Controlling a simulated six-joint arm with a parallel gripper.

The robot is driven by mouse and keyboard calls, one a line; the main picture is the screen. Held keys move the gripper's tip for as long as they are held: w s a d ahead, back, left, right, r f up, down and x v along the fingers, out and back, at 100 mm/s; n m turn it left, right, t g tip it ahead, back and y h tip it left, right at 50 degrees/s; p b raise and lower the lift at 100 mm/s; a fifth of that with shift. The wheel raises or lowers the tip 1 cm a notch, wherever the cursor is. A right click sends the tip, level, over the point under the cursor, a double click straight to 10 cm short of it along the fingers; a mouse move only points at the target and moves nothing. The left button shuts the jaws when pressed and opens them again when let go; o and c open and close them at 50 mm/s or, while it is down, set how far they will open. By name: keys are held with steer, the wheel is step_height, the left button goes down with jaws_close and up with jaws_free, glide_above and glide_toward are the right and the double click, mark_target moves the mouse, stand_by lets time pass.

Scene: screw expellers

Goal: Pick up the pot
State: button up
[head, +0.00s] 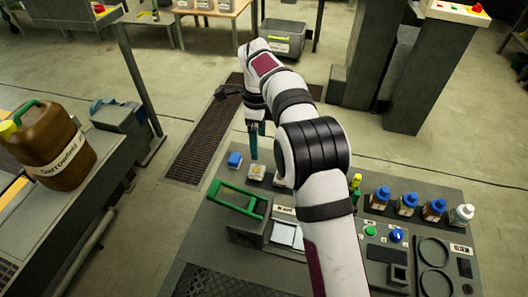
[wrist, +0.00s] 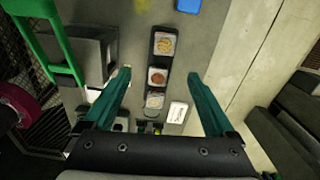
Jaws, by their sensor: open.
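No item in view is clearly marked as the pot. The nearest candidate is a small container with a blue lid (head: 235,160) on the grey bench, left of my gripper (head: 257,142). A blue shape (wrist: 188,5), likely the same container, is cut off at the top edge of the wrist view. My gripper is open, with its teal fingers apart and nothing between the tips (wrist: 159,75). It hangs above the bench near a dark tray (wrist: 150,45) holding three small square samples. In the head view my arm partly hides this tray.
A green frame (head: 236,197) and a grey box stand left of my arm. Several blue-capped bottles (head: 406,203) and a white-capped bottle (head: 461,216) line the bench's right side. A brown jug (head: 48,146) stands on a separate left bench. A floor grate lies beyond the bench edge.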

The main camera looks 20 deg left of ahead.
mark_target(257, 169)
steer(key=f, duration=1)
steer(key=a+f, duration=0.1)
steer(key=f, duration=0.4)
steer(key=shift+w, duration=0.4)
steer(key=shift+r, duration=0.1)
jaws_close()
